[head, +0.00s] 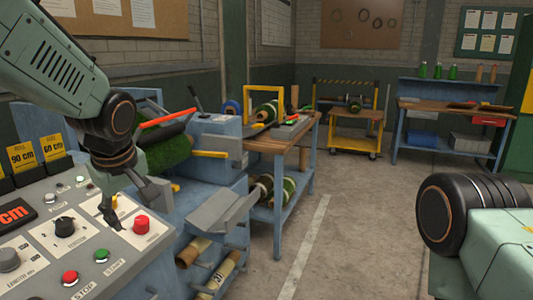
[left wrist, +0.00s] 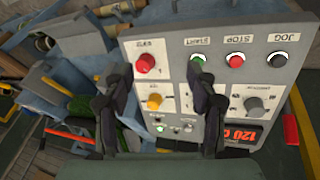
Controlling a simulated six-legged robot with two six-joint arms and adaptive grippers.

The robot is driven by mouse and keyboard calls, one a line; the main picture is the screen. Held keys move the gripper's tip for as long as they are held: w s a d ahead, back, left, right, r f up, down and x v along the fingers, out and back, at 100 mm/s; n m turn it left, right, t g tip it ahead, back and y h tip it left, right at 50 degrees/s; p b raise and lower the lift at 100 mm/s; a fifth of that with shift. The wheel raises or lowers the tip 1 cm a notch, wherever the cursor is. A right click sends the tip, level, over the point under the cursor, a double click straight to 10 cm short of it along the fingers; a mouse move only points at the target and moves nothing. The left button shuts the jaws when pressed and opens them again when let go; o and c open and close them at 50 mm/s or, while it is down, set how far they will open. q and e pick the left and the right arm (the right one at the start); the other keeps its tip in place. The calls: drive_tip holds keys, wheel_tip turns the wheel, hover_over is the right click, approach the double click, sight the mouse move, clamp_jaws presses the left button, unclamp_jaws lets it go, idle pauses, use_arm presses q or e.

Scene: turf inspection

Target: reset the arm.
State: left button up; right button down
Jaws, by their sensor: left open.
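My left arm comes in from the upper left in the head view. Its gripper (head: 130,208) hangs over the control panel (head: 35,235), close above its knobs. In the left wrist view the two dark fingers (left wrist: 160,82) stand apart with nothing between them but the panel below. A red knob (head: 141,224) is just beside the fingers; it also shows in the left wrist view (left wrist: 145,62). A yellow knob (left wrist: 153,101) lies below the gap between the fingers.
The panel carries a green button (head: 102,255), a red button (head: 70,277) and a black selector (head: 64,227). A blue machine with a green turf roll (head: 165,152) stands behind it. A wooden-topped bench (head: 285,145) is beyond. The floor (head: 340,220) in the middle right is clear.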

use_arm(q)
drive_tip(key=s+d+f+m+t+h, duration=0.1)
drive_tip(key=s+f+m, duration=0.15)
drive_tip(key=f, duration=0.55)
drive_tip(key=s+d+f+m+b, duration=0.15)
drive_tip(key=f+m, duration=0.25)
drive_tip(key=f, duration=0.4)
drive_tip(key=s+d+f+m+t+h, duration=0.1)
drive_tip(key=s+f+m, duration=0.2)
drive_tip(key=f, duration=0.5)
drive_tip(key=s+f+g, duration=0.2)
drive_tip(key=s+f, duration=0.3)
drive_tip(key=s, duration=0.4)
drive_tip(key=s+f+m+g, duration=0.1)
drive_tip(key=s+f, duration=0.4)
drive_tip(key=s, duration=0.5)
drive_tip(key=s+f+g+b, duration=0.1)
drive_tip(key=s+f+g, duration=0.2)
drive_tip(key=s+f, duration=0.3)
drive_tip(key=s, duration=0.3)
drive_tip(key=shift+s+a, duration=0.2)
drive_tip(key=shift+a, duration=0.05)
drive_tip(key=shift+w+f, duration=0.1)
